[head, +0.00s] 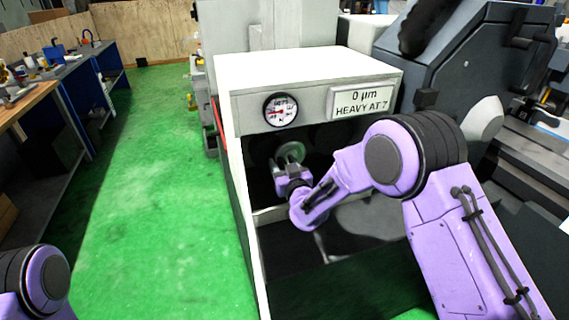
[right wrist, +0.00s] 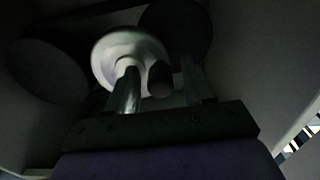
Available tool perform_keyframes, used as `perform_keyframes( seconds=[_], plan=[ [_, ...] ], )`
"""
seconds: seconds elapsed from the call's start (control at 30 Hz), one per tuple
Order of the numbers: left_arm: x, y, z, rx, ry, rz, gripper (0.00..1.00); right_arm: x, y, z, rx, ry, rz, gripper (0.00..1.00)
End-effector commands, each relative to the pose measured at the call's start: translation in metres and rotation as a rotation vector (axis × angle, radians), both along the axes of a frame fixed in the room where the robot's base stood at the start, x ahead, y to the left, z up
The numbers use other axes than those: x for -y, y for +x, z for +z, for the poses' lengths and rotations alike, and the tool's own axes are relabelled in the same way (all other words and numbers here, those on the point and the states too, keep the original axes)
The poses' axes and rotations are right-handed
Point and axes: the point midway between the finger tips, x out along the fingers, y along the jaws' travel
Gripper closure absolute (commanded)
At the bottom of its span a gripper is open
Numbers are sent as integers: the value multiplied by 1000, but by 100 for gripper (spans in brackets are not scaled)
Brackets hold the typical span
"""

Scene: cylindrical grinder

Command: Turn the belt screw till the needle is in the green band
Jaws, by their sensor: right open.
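A round white gauge (head: 281,110) with a dark rim is on the front of the pale cabinet; its needle and any green band are too small to read. My right gripper (head: 288,166) reaches into the open bay below it, in front of a pale round disc (head: 291,151). In the right wrist view the gripper (right wrist: 162,88) is open, its two fingers apart. A dark rounded knob (right wrist: 160,79), perhaps the belt screw, shows between the fingers, nearer the left one. The pale disc (right wrist: 122,52) lies behind the left finger. Whether a finger touches the knob I cannot tell. My left gripper is out of view.
A sign (head: 361,102) reading "0 µm HEAVY AT 7" is right of the gauge. Dark discs flank the pale one in the dim bay (right wrist: 46,70). The cabinet's walls (head: 236,170) enclose the bay. Green floor lies clear at left, beside a workbench (head: 27,100).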

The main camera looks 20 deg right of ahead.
Motion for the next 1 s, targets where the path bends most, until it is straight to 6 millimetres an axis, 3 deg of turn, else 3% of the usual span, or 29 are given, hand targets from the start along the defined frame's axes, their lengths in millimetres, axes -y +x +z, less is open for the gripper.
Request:
perform_keyframes(
  seconds=[0.07, 0.2, 0.23, 0.57, 1.0],
  plan=[
    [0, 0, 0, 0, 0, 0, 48, 0, 0, 0, 0, 0, 0, 51],
    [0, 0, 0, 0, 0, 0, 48, 1, 0, 0, 0, 0, -1, 97],
    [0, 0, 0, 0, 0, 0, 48, 1, 0, 0, 0, 0, -1, 100],
    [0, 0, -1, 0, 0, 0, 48, 2, -1, 1, -1, 39, -3, 100],
    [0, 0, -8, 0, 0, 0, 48, 3, 0, 12, -11, 343, -3, 100]
  ],
)
